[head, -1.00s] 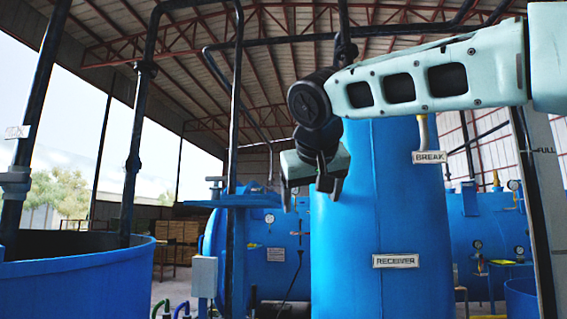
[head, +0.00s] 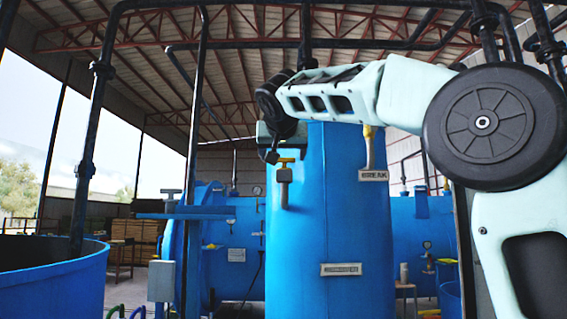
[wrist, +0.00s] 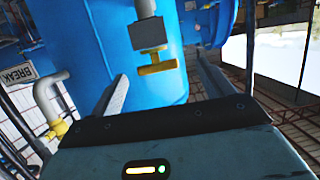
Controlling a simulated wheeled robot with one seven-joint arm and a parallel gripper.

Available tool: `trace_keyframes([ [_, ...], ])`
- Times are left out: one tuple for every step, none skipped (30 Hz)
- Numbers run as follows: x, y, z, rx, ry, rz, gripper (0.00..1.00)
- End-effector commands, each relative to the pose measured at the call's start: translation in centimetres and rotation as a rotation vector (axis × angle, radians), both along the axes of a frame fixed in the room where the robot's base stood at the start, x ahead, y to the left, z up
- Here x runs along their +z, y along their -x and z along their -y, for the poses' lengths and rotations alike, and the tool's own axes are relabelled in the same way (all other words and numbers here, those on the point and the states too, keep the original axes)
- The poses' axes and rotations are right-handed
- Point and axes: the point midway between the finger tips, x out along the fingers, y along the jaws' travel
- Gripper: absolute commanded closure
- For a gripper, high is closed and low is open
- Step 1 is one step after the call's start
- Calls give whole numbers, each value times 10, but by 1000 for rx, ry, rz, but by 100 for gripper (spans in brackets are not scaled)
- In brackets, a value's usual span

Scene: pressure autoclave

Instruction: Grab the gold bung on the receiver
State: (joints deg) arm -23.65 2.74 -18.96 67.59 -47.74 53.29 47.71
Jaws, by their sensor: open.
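The receiver is a tall blue tank (head: 345,215) in the middle of the head view, with a label plate on its front. The gold bung (head: 286,160) is a small T-shaped piece on top of a grey fitting (head: 284,176) at the tank's upper left. In the wrist view the gold bung (wrist: 157,64) shows upside down, seen between my two spread fingers. My gripper (head: 270,155) is open and empty, just left of the bung in the head view. Its fingers are partly hidden there, and I cannot tell the exact gap to the bung.
A bent pipe with a yellow end (head: 370,150) and a BREAK sign (head: 373,176) is right of the bung. A blue open tank (head: 55,280) stands at the left, and a blue horizontal vessel (head: 235,245) lies behind. Black pipes run overhead.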

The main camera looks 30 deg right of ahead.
Motion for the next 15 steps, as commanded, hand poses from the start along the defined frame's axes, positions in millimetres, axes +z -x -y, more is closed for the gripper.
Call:
trace_keyframes([
  [0,-5,4,-4,1,-3,20],
  [-1,-8,6,-3,1,-2,20],
  [-3,-10,7,-2,1,-2,20],
  [-3,-11,8,-2,1,-2,20],
  [-4,-12,9,-2,1,-2,20],
  [-4,-14,10,-1,1,-1,20],
  [-4,-15,11,-1,1,-1,20],
  [-3,-17,13,-2,1,-2,20],
  [-3,-20,16,-3,0,-3,20],
  [-4,-23,19,-3,0,-3,20],
  [-4,-26,22,-3,0,-4,20],
  [-4,-31,25,-3,0,-4,20],
  [-5,-34,28,-4,0,-4,20],
  [-6,-37,31,-4,0,-4,20],
  [-9,-41,34,-2,1,-4,20],
])
